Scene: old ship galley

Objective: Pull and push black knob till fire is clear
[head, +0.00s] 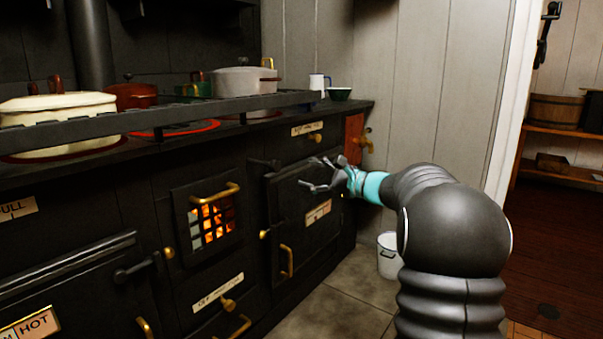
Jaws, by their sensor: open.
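The fire (215,228) glows orange behind a barred grate in the middle of the black stove. A second black knob-like handle (133,270) is on the left oven door. I cannot tell which one the task means.
A brass handle (215,193) crosses the grate's top. Pots, including a cream one (57,120) and a grey one (245,80), stand on the stove behind a rail (160,115). A white bucket (389,256) stands on the floor. Floor in front of the stove is clear.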

